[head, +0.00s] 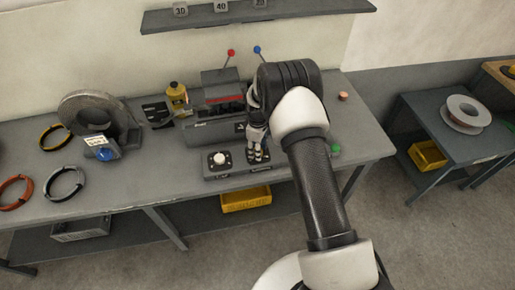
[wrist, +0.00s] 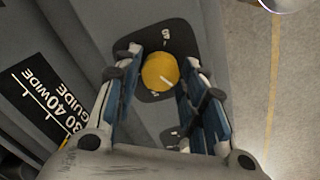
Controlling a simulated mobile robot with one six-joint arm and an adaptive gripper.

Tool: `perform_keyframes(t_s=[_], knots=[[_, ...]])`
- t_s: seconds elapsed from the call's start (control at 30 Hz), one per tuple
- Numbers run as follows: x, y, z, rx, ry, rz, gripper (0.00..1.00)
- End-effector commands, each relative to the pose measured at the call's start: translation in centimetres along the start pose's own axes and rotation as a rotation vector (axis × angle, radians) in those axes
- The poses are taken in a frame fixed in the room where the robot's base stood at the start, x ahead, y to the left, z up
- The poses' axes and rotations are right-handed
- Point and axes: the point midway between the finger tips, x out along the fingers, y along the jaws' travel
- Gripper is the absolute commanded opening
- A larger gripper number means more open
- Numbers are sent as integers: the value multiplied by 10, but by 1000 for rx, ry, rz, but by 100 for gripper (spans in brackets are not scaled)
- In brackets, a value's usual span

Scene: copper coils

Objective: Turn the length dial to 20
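The plate has small white marks that I cannot read surely, so I cannot tell the dial's setting. My gripper (wrist: 156,88) is open, with one blue-padded finger on each side of the dial and gaps between pads and dial. In the head view my gripper (head: 258,157) points down over the right part of a grey control box (head: 238,170); the dial is hidden there.
A white knob (head: 219,158) is left of my gripper on the box. The grey machine (head: 212,130) with red and blue levers stands behind. A label reading "WIDE GUIDE" (wrist: 46,101) shows left in the wrist view. Coils (head: 62,183) lie at the bench's left.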

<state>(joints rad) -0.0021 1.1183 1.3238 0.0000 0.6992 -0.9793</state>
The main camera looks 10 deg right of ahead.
Motion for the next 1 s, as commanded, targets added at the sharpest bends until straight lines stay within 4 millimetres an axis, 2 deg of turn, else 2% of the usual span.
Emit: perform_keyframes(t_s=[0.4, 0.73, 1.0], knots=[[0, 0, 0, 0, 0, 0, 9], [0, 0, 0, 54, 0, 0, 9], [2, 0, 0, 234, 0, 1, 9]])
